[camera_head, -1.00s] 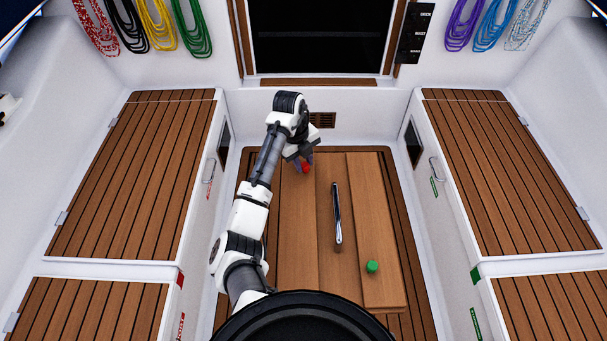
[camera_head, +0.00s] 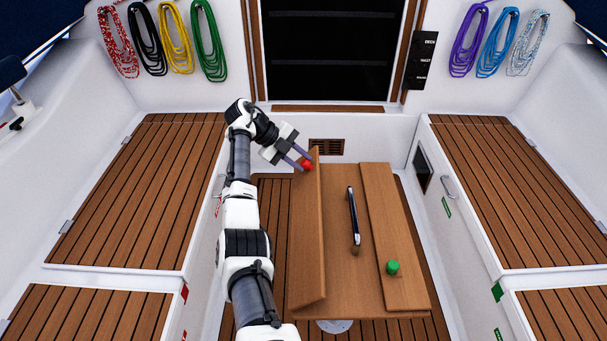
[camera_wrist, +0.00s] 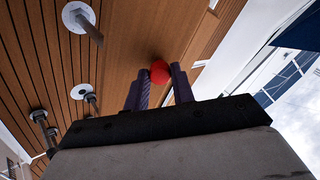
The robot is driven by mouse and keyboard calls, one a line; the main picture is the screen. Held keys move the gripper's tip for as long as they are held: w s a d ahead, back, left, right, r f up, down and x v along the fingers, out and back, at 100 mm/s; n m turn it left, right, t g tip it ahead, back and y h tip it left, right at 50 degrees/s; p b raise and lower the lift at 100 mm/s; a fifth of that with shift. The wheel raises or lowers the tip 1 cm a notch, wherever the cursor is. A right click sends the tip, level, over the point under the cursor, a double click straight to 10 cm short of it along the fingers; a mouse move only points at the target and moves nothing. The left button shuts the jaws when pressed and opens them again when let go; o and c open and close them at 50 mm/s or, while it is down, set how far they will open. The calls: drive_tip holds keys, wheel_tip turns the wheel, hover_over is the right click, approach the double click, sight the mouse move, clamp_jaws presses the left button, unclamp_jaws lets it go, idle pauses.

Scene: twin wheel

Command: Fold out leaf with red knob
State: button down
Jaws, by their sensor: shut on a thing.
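The wooden table (camera_head: 338,285) stands on the cockpit floor. Its left leaf (camera_head: 308,240) is tilted up, standing steeply along the table's left side. The red knob (camera_head: 307,165) sits near the far end of this leaf. My gripper (camera_head: 303,163) is shut on the red knob, reaching in from the left. In the wrist view the red knob (camera_wrist: 160,72) shows between the two fingers, with the leaf's wood behind it. The right leaf (camera_head: 388,235) lies flat, folded on the tabletop, with a green knob (camera_head: 393,267) near its front end.
A dark handle (camera_head: 353,217) runs along the middle of the table. Slatted benches stand at left (camera_head: 150,190) and right (camera_head: 490,190). A narrow strip of floor (camera_head: 268,240) is clear left of the table. Coiled ropes hang on the back wall.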

drive_tip(key=a+f+h+b, duration=0.3)
drive_tip(key=a+h+b, duration=0.5)
drive_tip(key=b, duration=1.4)
drive_tip(key=shift+h, duration=1)
drive_tip(key=shift+f+b, duration=0.1)
drive_tip(key=shift+b, duration=0.3)
drive_tip(key=shift+a+b, duration=0.1)
drive_tip(key=shift+b, duration=0.35)
drive_tip(key=c, duration=1.2)
unclamp_jaws()
drive_tip(key=shift+o, duration=0.2)
